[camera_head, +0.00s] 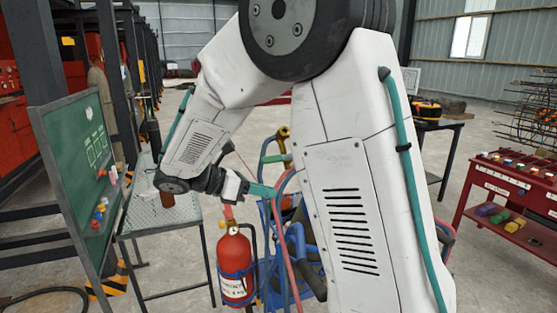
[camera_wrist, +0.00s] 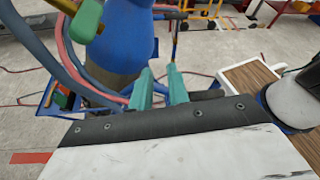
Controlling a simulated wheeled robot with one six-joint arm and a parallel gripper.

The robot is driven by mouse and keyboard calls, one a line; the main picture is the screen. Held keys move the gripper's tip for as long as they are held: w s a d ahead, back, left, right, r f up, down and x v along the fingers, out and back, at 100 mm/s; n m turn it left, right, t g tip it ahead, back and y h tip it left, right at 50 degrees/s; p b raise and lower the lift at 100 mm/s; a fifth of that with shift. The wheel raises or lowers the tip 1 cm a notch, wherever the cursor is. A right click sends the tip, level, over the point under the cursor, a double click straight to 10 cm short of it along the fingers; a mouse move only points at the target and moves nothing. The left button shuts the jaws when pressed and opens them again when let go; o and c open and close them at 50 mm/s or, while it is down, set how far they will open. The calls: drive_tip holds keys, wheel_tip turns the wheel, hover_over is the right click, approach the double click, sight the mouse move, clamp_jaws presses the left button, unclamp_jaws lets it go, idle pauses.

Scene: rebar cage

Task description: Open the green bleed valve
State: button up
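A green lever-like part, which looks like the bleed valve handle (camera_head: 277,158), shows in the head view below a brass fitting (camera_head: 283,134), beside my arm. In the wrist view a green part (camera_wrist: 87,18) with a yellowish end is at the top left, next to a blue cylinder (camera_wrist: 122,45). My gripper (camera_head: 268,191) is below the green handle in the head view, apart from it. In the wrist view the teal fingers of my gripper (camera_wrist: 160,80) stand apart with nothing between them. My arm hides part of the cart behind.
A red extinguisher (camera_head: 235,262) stands below my gripper by a blue cart (camera_head: 270,285). Red and blue-grey hoses (camera_wrist: 62,55) run close to the green part. A green board (camera_head: 85,150) and grey table (camera_head: 160,215) are left; a red tool bench (camera_head: 510,195) is right.

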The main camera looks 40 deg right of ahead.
sight(281, 159)
drive_tip(key=w+r+n+h, duration=0.5)
drive_tip(key=w+n, duration=0.1)
drive_tip(key=n, duration=0.1)
drive_tip(key=shift+w+f+x, duration=0.1)
drive_tip(key=shift+f+x, duration=0.05)
drive_tip(key=shift+x, duration=1.85)
drive_tip(key=shift+w+f+x, duration=0.1)
drive_tip(key=shift+f+x, duration=0.05)
drive_tip(key=shift+x, duration=1.85)
clamp_jaws()
